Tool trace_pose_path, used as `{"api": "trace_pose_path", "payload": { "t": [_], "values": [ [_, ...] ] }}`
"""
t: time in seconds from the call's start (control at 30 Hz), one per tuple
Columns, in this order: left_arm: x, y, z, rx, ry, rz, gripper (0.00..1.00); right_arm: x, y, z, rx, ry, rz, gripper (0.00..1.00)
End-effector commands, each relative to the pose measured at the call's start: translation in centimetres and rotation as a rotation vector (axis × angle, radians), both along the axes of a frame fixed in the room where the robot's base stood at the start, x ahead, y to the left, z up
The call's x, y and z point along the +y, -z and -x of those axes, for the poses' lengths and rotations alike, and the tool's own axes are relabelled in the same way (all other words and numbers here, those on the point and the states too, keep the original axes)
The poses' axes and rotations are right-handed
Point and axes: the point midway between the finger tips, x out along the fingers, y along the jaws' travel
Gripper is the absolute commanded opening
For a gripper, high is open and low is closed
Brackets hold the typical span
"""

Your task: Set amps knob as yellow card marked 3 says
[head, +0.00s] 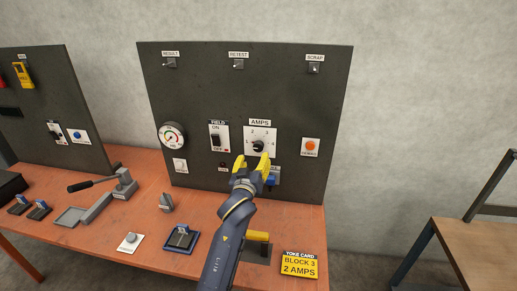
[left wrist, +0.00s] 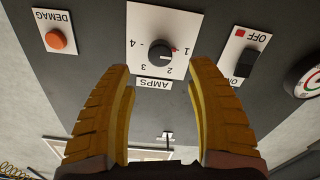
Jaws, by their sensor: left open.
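The black AMPS knob (head: 258,146) sits on a white plate on the dark panel, with numbers 1 to 4 around it. The exact pointer direction is hard to tell. The yellow card (head: 299,265) lies at the table's front right and reads "YOKE CARD, BLOCK 3, 2 AMPS". My left gripper (head: 252,164) is open and empty in front of the panel, just below the knob; its yellow fingers (left wrist: 162,115) are apart, not around the knob. My right gripper is out of view.
Beside the knob are the FIELD ON/OFF switch (head: 216,137) and the orange DEMAG button (head: 310,146). A round gauge (head: 172,135) is further left. A blue-edged block (head: 180,239), a white button box (head: 130,242) and a lever device (head: 122,186) stand on the orange table.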

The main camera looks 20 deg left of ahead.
Motion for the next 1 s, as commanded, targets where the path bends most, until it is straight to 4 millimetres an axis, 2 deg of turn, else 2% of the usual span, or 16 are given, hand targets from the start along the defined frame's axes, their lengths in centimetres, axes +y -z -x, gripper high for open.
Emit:
{"api": "trace_pose_path", "payload": {
  "t": [0.2,0.5,0.7,1.0],
  "values": [
    [0.4,0.0,-3.9,0.000,0.000,-0.002,0.57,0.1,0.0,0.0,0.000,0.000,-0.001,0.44],
    [0.8,0.0,-7.4,-0.001,0.001,-0.001,0.57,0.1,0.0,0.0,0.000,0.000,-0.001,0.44],
    [0.9,0.0,-8.3,0.000,0.000,-0.001,0.57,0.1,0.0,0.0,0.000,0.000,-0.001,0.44],
    [0.9,0.0,-8.5,-0.001,0.000,0.000,0.57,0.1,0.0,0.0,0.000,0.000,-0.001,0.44]
  ]
}}
